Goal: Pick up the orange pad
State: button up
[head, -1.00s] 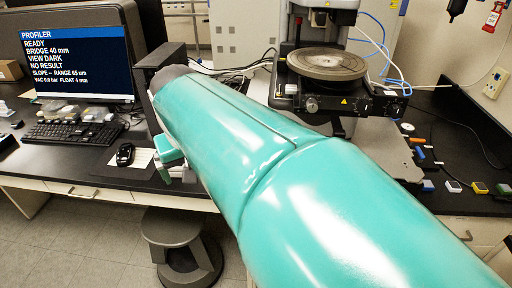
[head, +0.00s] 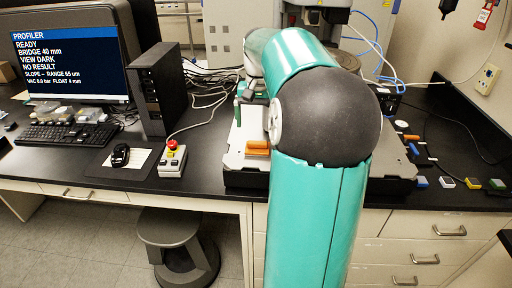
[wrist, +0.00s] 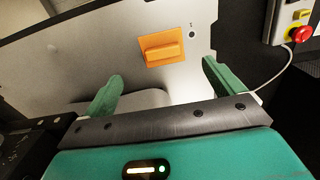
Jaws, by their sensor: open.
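The orange pad (wrist: 162,50) shows in the wrist view as a flat square with a raised bar, lying on a light grey plate (wrist: 115,62). In the head view the orange pad (head: 257,148) lies on the plate's front left part, left of my arm. My gripper (wrist: 160,82) is open, its two green fingers wide apart with nothing between them. The pad appears beyond the fingertips, between their lines and apart from both. In the head view my gripper (head: 243,97) shows only in part above the pad; my arm hides much of the plate.
A control box with a red emergency button (head: 172,158) stands on the bench left of the plate; it also shows in the wrist view (wrist: 296,30). A black computer tower (head: 160,90) stands behind it. Cables cross the bench. Several small coloured blocks (head: 446,182) lie at right.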

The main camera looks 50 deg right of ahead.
aim_at(257, 142)
jog(key=f, duration=0.8)
jog(key=shift+w+a+f, duration=0.1)
jog(key=shift+w+f, duration=0.1)
jog(key=c, duration=1.1)
jog(key=shift+c, duration=0.3)
jog(key=shift+r, duration=0.15)
